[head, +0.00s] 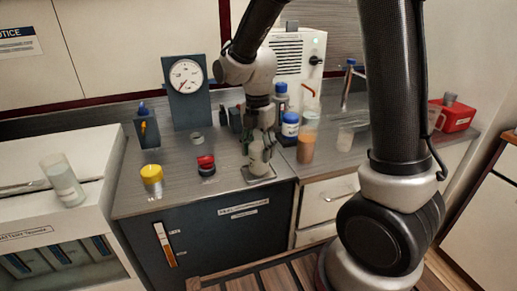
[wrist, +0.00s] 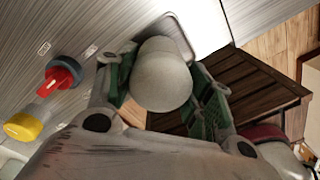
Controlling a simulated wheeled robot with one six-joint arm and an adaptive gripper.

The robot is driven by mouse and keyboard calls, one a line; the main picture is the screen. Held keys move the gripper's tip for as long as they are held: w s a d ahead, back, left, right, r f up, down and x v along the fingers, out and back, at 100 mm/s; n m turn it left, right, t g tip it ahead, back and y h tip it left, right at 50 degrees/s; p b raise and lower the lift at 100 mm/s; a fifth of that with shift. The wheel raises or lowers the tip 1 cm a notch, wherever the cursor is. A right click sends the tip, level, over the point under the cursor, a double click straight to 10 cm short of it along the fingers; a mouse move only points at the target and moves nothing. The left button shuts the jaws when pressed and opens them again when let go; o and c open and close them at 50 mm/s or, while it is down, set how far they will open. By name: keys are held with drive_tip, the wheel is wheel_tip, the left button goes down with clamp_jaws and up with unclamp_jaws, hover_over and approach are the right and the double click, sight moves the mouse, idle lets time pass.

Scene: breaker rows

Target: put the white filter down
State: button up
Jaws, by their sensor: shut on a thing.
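The white filter (head: 257,160) is an off-white cylinder, upright in the head view. My gripper (head: 261,143) is shut on it from above. In the wrist view the filter (wrist: 161,75) sits between the two green finger pads of my gripper (wrist: 162,88), with its rounded end towards the camera. A thin grey square plate (head: 262,180) lies on the counter right under the filter, near the front edge. I cannot tell whether the filter's bottom touches the plate.
On the counter (head: 220,184), a red-topped knob (head: 206,164) and a yellow-capped jar (head: 152,178) stand to the left. An orange-brown jar (head: 306,149) and a blue-lidded jar (head: 290,126) stand close to the right. A pressure gauge (head: 186,77) stands behind.

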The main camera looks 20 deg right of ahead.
drive_tip(key=shift+f, duration=0.1)
drive_tip(key=o, duration=1)
drive_tip(key=shift+o, duration=0.2)
wheel_tip(320, 180, up, 12)
drive_tip(key=s+d+r+m+t, duration=0.2)
drive_tip(key=s+d+m, duration=0.5)
drive_tip(key=m, duration=0.6)
drive_tip(key=s+d+r+m+t, duration=0.2)
drive_tip(key=s+d+m, duration=0.6)
drive_tip(key=s+m, duration=0.4)
drive_tip(key=shift+r+m+t, duration=0.4)
drive_tip(key=shift+m, duration=0.1)
